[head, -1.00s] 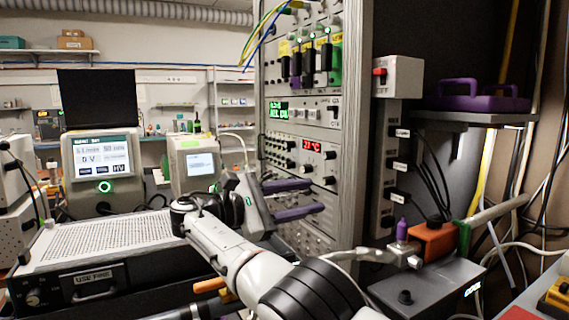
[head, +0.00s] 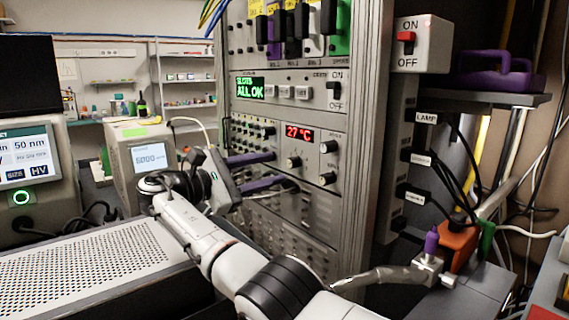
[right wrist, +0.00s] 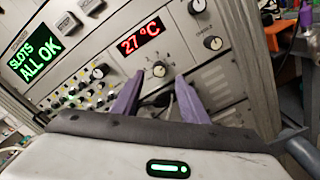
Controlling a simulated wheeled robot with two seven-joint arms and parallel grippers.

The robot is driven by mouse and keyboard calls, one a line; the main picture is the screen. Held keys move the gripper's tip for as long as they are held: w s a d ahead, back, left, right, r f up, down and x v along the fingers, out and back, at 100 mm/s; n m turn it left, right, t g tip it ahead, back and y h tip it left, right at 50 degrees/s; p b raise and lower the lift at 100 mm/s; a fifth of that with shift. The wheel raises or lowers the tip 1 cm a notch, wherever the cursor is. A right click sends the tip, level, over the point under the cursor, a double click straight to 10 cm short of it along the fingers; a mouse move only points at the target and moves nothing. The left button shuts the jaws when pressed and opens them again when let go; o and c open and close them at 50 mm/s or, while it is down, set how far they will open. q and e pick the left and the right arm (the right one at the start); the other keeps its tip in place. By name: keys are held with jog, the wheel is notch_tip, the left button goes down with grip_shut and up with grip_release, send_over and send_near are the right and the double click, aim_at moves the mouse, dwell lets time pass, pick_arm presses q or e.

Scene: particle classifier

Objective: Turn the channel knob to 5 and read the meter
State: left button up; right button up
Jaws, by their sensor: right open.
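A dark round knob (head: 294,162) with a light scale around it sits on the rack panel below a red display (head: 299,133) that reads 27 °C. The knob also shows in the right wrist view (right wrist: 159,69). I cannot tell from its pointer which number it is at. My right gripper (head: 284,171) has two purple fingers, open and empty. In the right wrist view the open fingertips (right wrist: 159,76) lie on either side of the knob in the picture, apparently still short of the panel. My left gripper is not in view.
Two more knobs (head: 328,147) sit right of the display. A small-knob panel (head: 250,128) lies left, and a green screen (head: 251,87) reading "ALL OK" above. A perforated instrument top (head: 90,265) is at front left. A switch box (head: 421,43) and cables stand right of the rack.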

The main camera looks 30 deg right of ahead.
aim_at(289, 164)
jog(key=d, duration=0.5)
jog(key=shift+w+d, duration=0.25)
grip_shut()
jog(key=shift+m, duration=0.4)
jog(key=m, duration=0.3)
jog(key=shift+m, duration=0.3)
jog(key=shift+m+b, duration=0.6)
jog(key=shift+m, duration=1.6)
